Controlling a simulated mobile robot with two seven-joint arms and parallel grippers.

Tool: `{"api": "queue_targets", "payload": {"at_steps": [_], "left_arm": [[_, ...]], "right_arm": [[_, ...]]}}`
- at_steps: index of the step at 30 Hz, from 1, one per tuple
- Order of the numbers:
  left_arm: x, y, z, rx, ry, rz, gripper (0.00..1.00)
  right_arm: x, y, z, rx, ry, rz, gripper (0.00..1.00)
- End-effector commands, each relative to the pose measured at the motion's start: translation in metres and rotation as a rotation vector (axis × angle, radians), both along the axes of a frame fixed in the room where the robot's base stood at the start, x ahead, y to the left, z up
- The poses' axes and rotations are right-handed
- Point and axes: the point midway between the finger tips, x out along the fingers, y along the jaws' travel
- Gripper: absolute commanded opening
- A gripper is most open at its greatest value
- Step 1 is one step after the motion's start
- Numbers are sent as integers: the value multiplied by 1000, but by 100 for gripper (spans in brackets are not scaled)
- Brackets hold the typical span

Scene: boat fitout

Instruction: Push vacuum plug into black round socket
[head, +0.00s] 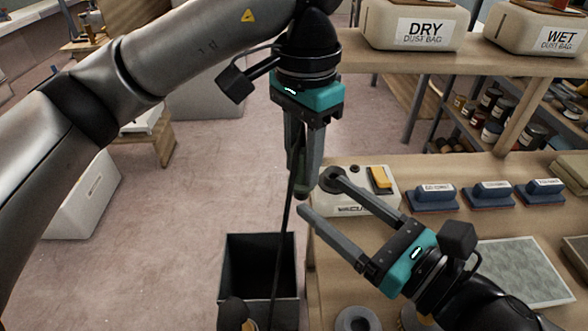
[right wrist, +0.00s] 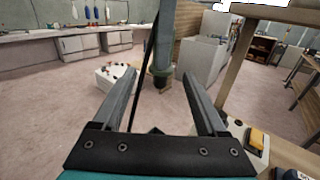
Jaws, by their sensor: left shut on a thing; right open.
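My left gripper (head: 303,175) points down, shut on a small dark piece at its fingertips, which seems to be the vacuum plug (head: 302,188). A dark cable (head: 284,240) hangs from there. The white vacuum unit (head: 350,203), with a yellow switch, stands on the bench corner just right of it. A dark round part on its top left, perhaps the black socket (head: 333,178), is partly hidden by my right finger. My right gripper (head: 318,194) is open and empty, in front of the unit. In the right wrist view, the left gripper (right wrist: 163,68) shows beyond its open fingers.
Blue sanding blocks (head: 487,195) and a pale mesh sheet (head: 520,270) lie on the bench to the right. A black open bin (head: 261,238) stands on the floor below the cable. Dust bag boxes (head: 412,25) sit on the shelf above. The floor at left is mostly clear.

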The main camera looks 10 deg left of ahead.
Motion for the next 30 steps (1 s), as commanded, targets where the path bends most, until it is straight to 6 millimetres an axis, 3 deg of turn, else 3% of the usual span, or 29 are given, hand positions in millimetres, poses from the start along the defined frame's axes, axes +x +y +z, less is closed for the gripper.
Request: {"api": "queue_targets", "payload": {"at_steps": [18,30], "left_arm": [[0,0,0,0,0,0,0],[0,0,0,0,0,0,0]], "right_arm": [[50,65,0,-1,1,3,75],[60,77,0,-3,1,3,75]]}}
